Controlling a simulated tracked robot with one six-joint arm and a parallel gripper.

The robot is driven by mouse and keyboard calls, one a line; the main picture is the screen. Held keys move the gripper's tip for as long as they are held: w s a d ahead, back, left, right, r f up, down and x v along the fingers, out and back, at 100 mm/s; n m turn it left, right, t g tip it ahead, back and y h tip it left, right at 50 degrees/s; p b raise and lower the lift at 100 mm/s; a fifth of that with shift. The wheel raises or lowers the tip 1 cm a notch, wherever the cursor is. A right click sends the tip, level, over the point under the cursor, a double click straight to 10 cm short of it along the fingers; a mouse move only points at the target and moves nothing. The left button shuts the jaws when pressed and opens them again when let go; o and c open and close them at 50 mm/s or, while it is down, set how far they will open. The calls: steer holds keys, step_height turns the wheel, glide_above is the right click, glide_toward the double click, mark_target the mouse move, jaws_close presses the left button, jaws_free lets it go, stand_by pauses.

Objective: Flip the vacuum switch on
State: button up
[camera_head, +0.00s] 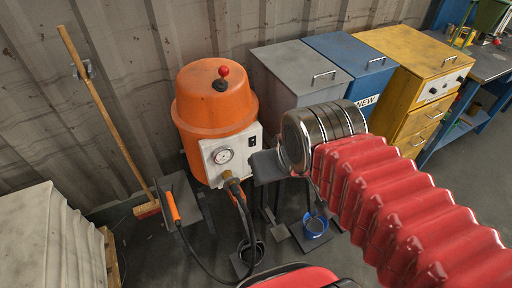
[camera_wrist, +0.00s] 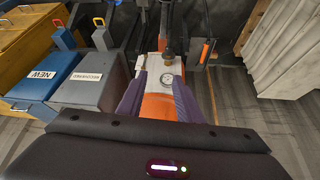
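The orange vacuum (camera_head: 212,100) stands by the wall in the head view, with a red-knobbed lever on its lid. Its white panel (camera_head: 212,170) carries a round gauge and a small black switch (camera_head: 252,141) at the upper right. My gripper (camera_head: 266,166) shows as a dark shape just right of the panel, below the switch. In the wrist view the two purple fingers of my gripper (camera_wrist: 160,80) are apart and empty. I cannot make out the switch there.
A grey bin (camera_head: 290,65), blue bin (camera_head: 345,55) and yellow cabinet (camera_head: 420,75) stand to the right. A broom (camera_head: 100,110) leans on the wall at left. Black hoses (camera_head: 240,205) hang below the panel. A pale covered block (camera_head: 45,240) is at lower left.

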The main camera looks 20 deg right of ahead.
steer(key=shift+w+d+f, duration=0.15)
steer(key=shift+w, duration=0.2)
steer(key=shift+c, duration=0.8)
steer(key=w+d+f+n, duration=0.1)
steer(key=w, duration=0.2)
steer(key=w+d+f+n+t, duration=0.1)
steer(key=w+d+f+n, duration=0.1)
steer(key=w, duration=0.2)
steer(key=w+d+f+n+h, duration=0.1)
steer(key=w+d+f, duration=0.1)
steer(key=w, duration=0.2)
steer(key=shift+w+d+t, duration=0.25)
steer(key=shift+t, duration=0.15)
jaws_close()
steer(key=shift+w+d+f+n+t+y, duration=0.45)
steer(key=shift+w+d+f+n+t, duration=0.7)
steer(key=shift+w+f+n, duration=2.35)
steer(key=shift+w+d+f+n+t+y, duration=0.45)
steer(key=shift+w+d+f+n+t, duration=1.2)
steer(key=shift+f, duration=3.2)
steer(key=s+a+f+n+t+y, duration=0.2)
steer(key=s+f+n+t, duration=0.1)
steer(key=s+f+n, duration=0.2)
steer(key=shift+a+f, duration=0.2)
steer(key=shift+a, duration=0.1)
